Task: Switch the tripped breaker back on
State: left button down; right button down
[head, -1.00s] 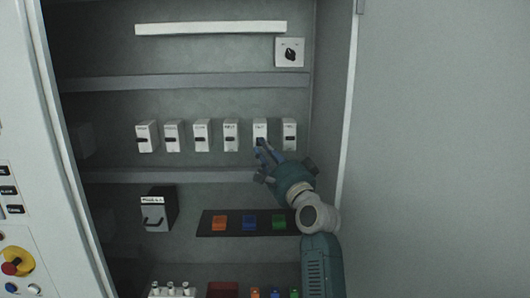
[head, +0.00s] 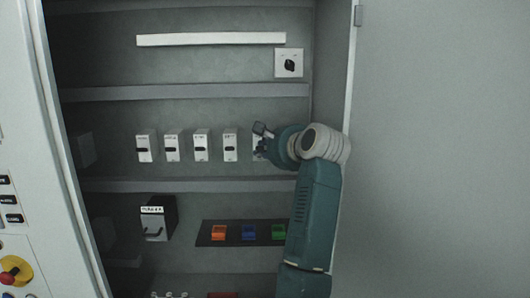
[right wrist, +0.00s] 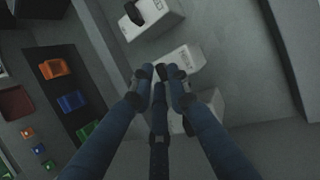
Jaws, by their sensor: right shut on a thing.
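My left gripper is not in view.
A rotary switch (head: 289,63) sits above right. Cabinet rails (head: 190,92) run above and below the breakers; the right side wall (head: 331,75) is close to my arm.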

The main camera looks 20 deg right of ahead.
jog(key=shift+a+r, duration=0.1)
jog(key=shift+r, duration=0.55)
jog(key=c, duration=1.8)
grip_release()
jog(key=shift+c, duration=0.2)
jog(key=shift+a+f, duration=0.15)
jog(key=shift+f, duration=0.25)
jog(key=v, duration=1.2)
jog(key=shift+f, duration=0.1)
